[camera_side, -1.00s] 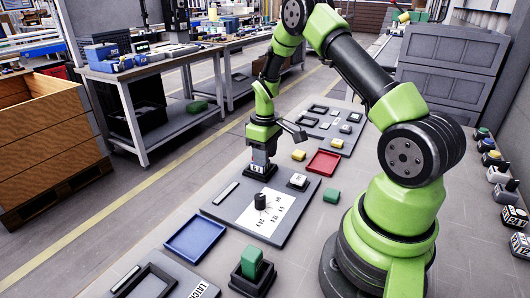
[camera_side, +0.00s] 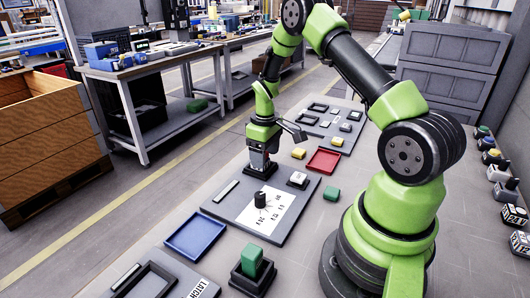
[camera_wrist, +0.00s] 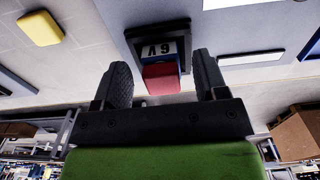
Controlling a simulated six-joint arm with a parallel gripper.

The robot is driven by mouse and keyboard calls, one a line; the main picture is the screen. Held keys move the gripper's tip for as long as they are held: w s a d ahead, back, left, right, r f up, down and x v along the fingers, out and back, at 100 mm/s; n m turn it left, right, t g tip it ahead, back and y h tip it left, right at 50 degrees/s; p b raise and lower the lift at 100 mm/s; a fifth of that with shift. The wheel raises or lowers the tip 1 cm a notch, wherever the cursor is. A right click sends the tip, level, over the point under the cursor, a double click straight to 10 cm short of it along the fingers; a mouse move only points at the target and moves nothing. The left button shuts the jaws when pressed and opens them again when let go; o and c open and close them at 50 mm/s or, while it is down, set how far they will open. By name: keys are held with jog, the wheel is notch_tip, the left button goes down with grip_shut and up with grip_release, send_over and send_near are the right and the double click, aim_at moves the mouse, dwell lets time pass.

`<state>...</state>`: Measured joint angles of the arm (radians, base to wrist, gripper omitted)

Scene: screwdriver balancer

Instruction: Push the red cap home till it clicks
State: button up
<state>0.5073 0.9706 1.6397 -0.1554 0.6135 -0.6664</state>
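The red cap (camera_wrist: 161,78) shows in the wrist view on the near end of a block marked 9V (camera_wrist: 159,48), which sits in a dark square holder (camera_wrist: 133,38). My gripper (camera_wrist: 161,62) has its two dark fingers apart, one on each side of the cap, with a visible gap on both sides. In the side view my gripper (camera_side: 259,163) points down over the far end of the grey board (camera_side: 222,210). The holder is mostly hidden, and how deep the cap sits cannot be told.
A black knob (camera_side: 260,199) stands on a white dial sheet nearer the camera. A white-topped block (camera_side: 298,179), a red tray (camera_side: 338,153) and a yellow block (camera_side: 299,154) lie to the right. A blue tray (camera_side: 177,246) and a green block in a dark holder (camera_side: 236,279) are in front.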

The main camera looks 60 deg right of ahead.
notch_tip(320, 180, up, 10)
dwell(0.6)
dwell(1.9)
